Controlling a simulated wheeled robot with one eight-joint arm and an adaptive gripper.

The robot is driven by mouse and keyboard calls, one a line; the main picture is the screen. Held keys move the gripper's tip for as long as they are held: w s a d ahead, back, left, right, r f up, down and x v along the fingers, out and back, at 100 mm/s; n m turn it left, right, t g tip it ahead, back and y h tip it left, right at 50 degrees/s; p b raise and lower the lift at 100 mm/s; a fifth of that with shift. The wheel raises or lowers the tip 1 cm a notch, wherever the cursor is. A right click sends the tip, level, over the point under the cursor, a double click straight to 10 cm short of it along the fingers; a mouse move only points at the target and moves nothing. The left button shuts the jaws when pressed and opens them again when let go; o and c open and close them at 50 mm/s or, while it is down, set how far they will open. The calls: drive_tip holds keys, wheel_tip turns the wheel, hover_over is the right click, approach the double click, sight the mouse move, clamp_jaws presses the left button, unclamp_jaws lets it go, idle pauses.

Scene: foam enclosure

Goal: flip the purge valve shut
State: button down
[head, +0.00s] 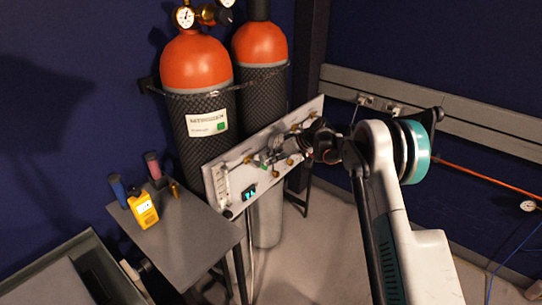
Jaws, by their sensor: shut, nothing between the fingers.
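A pale valve panel (235,172) stands tilted in front of the gas cylinders, with several brass fittings, a round gauge and a lit digital display (249,191). A small green part (265,164) shows near the panel's middle. I cannot tell which fitting is the purge valve or how its handle is set. My gripper (301,144) is shut and empty, at the right half of the panel. It hides some of the fittings there. I cannot tell whether it touches any of them.
Two orange-topped cylinders (195,62) stand behind the panel, held by a chain. A grey side table (185,232) at the left holds a yellow handheld meter (143,209). A rail (470,112) runs along the right wall. The floor (310,262) below the panel's right is clear.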

drive_tip(key=shift+s+a+f+b, duration=0.15)
drive_tip(key=shift+s+a+f, duration=0.15)
drive_tip(key=shift+f, duration=0.35)
drive_tip(key=shift+s+a+f+b, duration=0.1)
drive_tip(key=shift+s+a+f, duration=0.15)
drive_tip(key=shift+f, duration=0.45)
drive_tip(key=shift+s+a+f+b, duration=0.2)
drive_tip(key=shift+s+f, duration=0.15)
drive_tip(key=shift+f, duration=0.3)
idle(0.8)
